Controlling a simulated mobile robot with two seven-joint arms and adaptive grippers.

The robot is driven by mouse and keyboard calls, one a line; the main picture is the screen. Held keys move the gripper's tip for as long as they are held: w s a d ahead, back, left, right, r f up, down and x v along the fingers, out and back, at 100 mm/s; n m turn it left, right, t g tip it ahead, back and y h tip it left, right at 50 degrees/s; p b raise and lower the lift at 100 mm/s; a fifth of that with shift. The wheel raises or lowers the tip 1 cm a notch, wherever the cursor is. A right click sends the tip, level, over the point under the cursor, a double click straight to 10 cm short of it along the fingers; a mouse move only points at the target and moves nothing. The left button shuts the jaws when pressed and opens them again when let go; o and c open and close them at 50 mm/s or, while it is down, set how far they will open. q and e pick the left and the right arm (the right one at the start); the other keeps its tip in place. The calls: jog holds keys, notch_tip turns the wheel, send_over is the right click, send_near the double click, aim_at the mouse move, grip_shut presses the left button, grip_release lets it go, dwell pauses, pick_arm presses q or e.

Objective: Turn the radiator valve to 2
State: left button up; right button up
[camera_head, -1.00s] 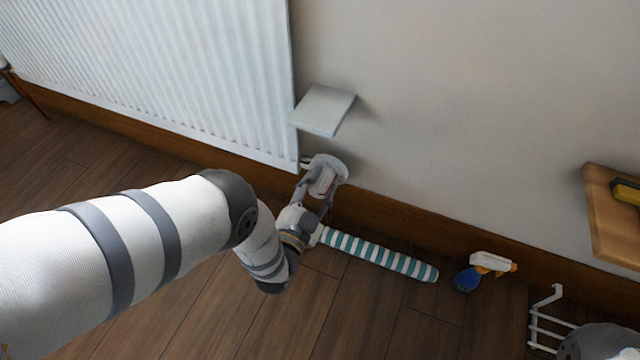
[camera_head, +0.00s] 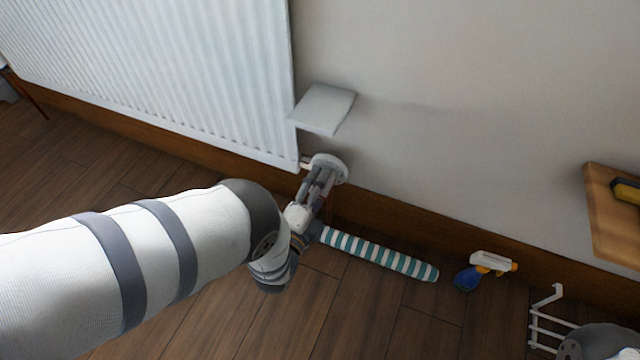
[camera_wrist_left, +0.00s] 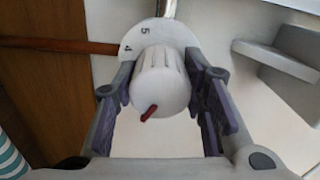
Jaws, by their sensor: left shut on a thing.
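The radiator valve (camera_head: 331,163) sits low beside the radiator's bottom right corner, with its pale round dial plate partly behind my left gripper (camera_head: 322,180). In the left wrist view, the white ribbed knob (camera_wrist_left: 160,76) lies between the fingers of my left gripper (camera_wrist_left: 160,92), which is shut on it. A red pointer (camera_wrist_left: 149,112) on the knob's face points to the lower left of the picture. The numbers 5 and 4 show on the dial plate (camera_wrist_left: 141,32); the other numbers are hidden. My right gripper is not in view.
The white radiator (camera_head: 170,70) is to the left, and a small grey shelf (camera_head: 323,109) juts out just above the valve. On the floor are a striped teal roll (camera_head: 385,257) and a spray bottle (camera_head: 482,270). A white rack (camera_head: 543,325) and a wooden shelf (camera_head: 610,225) are at right.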

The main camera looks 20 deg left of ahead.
pick_arm(q)
jog(key=shift+m, duration=0.3)
dwell(0.4)
jog(key=o, duration=1.2)
jog(key=shift+c, duration=0.2)
jog(key=s, duration=1.2)
jog(key=shift+a, duration=0.25)
jog(key=shift+f, duration=0.1)
